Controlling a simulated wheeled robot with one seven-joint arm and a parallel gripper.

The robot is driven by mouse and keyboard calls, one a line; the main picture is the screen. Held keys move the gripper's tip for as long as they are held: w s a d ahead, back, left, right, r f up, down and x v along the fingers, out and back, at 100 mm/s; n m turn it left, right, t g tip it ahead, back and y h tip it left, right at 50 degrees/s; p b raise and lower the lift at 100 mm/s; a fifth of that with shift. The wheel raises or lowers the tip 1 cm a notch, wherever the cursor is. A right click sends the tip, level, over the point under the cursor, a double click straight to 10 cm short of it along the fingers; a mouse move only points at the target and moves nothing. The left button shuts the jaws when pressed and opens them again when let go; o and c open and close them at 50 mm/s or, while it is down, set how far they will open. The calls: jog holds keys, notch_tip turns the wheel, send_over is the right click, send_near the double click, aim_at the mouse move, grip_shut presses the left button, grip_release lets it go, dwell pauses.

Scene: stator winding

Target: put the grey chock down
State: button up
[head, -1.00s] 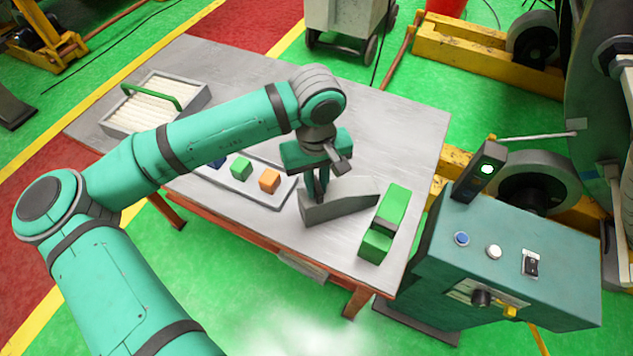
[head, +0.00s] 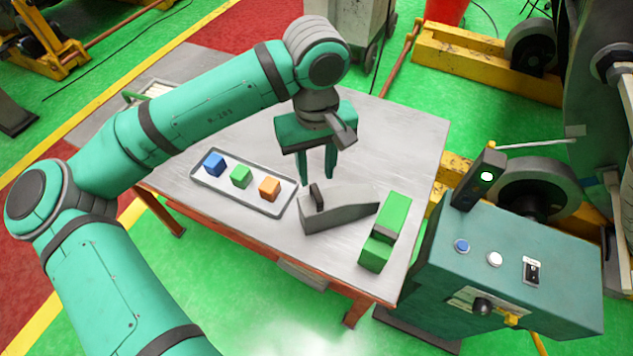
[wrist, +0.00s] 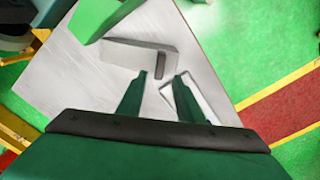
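The grey chock (head: 340,209) is a wedge with a dark upright handle near its tall end. It rests on the metal table (head: 415,150), left of a green block-shaped part. My gripper (head: 317,176) is above and behind the chock in the head view, with its two fingers apart and nothing between them. In the wrist view the chock (wrist: 135,57) lies beyond the open fingertips (wrist: 161,75), clear of them.
The green chock-like piece (head: 385,232) stands close to the chock's thin end. A tray (head: 215,190) with blue, green and orange cubes lies left of it. A teal control console (head: 510,270) with a lit green lamp stands at the right. The table behind the chock is clear.

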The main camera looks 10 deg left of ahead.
jog(key=shift+r, duration=1.9)
jog(key=shift+w, duration=0.1)
